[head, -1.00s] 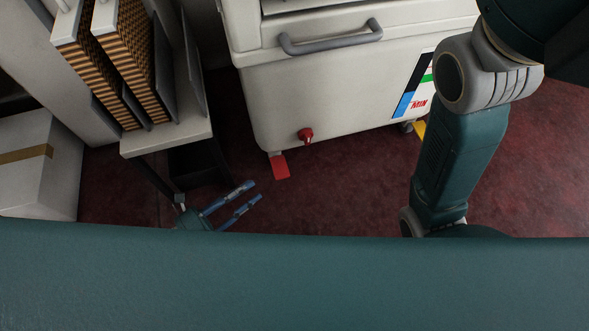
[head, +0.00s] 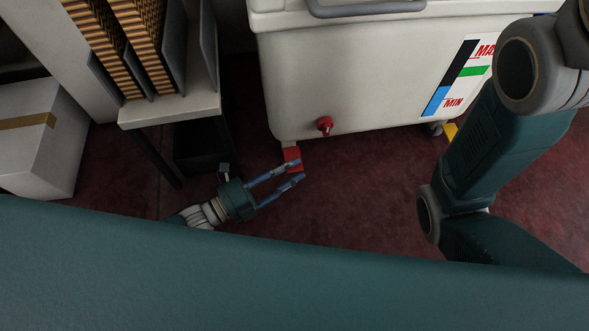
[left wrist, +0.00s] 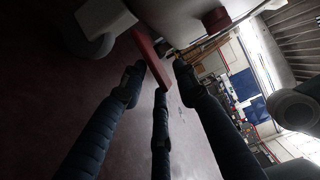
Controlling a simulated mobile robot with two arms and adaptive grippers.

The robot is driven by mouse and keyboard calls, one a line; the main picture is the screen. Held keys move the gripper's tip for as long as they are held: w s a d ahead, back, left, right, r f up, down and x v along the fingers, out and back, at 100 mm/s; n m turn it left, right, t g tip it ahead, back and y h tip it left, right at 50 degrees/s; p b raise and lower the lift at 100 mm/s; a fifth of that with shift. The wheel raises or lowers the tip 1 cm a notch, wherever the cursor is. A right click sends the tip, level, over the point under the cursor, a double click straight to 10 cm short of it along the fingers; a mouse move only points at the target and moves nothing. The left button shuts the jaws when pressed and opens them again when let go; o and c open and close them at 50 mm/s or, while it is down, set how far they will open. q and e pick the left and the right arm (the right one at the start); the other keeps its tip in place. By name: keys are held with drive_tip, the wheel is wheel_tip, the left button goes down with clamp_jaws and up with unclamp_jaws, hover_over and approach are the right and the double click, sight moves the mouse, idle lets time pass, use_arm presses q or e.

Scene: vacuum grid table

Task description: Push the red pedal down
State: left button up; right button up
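The red pedal (head: 291,154) sticks out low at the front left corner of the white tank (head: 350,90), just above the dark red floor. In the left wrist view the pedal (left wrist: 151,58) is a tilted red bar ahead of the fingers. My left gripper (head: 298,170) is low by the floor with its fingers spread and empty. In the head view its fingertips overlap the front of the pedal; I cannot tell whether they touch it. In the left wrist view the gripper (left wrist: 158,82) has the pedal between and beyond its fingertips. My right gripper is out of view.
A red valve knob (head: 324,125) sits on the tank above the pedal. A yellow piece (head: 450,132) shows by the tank's right caster. A shelf (head: 170,111) and a white box (head: 38,140) stand at left. Open floor (head: 360,190) lies in front of the tank.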

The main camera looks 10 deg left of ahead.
use_arm(q)
drive_tip(key=shift+w+d, duration=0.5)
drive_tip(key=shift+d, duration=0.05)
clamp_jaws()
